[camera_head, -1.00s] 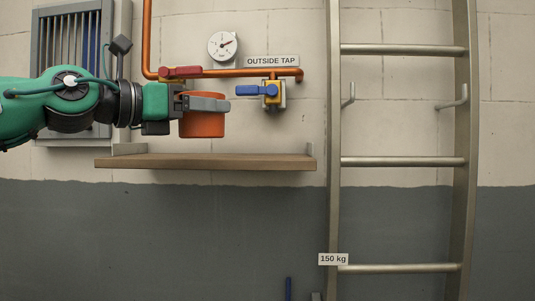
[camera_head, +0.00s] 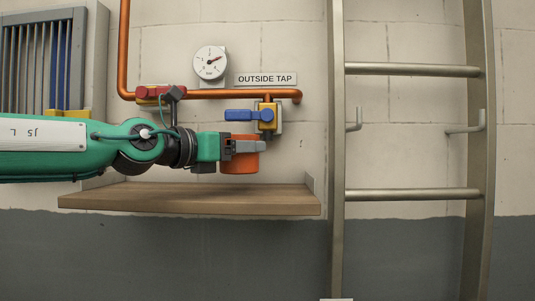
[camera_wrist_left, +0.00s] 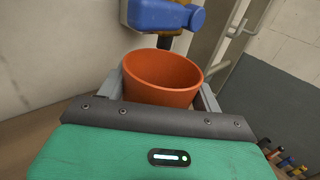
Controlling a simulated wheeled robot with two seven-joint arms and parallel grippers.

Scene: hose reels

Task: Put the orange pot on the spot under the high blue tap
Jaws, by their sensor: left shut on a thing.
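The orange pot (camera_head: 240,164) is upright between the fingers of my left gripper (camera_head: 246,146), which is shut on it above the wooden shelf (camera_head: 190,199). A small gap appears between the pot's base and the shelf. The pot's open, empty mouth also shows in the left wrist view (camera_wrist_left: 162,72). The blue tap (camera_head: 245,115) has a blue lever and yellow body, and sits just above the pot, a little to its right. In the left wrist view the blue tap (camera_wrist_left: 164,16) is beyond the pot's rim. No marked spot shows. My right gripper is not in view.
A red-handled tap (camera_head: 152,93) and copper pipe (camera_head: 205,95) run along the wall above my arm, below a round gauge (camera_head: 210,62). A metal ladder (camera_head: 337,150) stands right of the shelf. The shelf's right part is clear.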

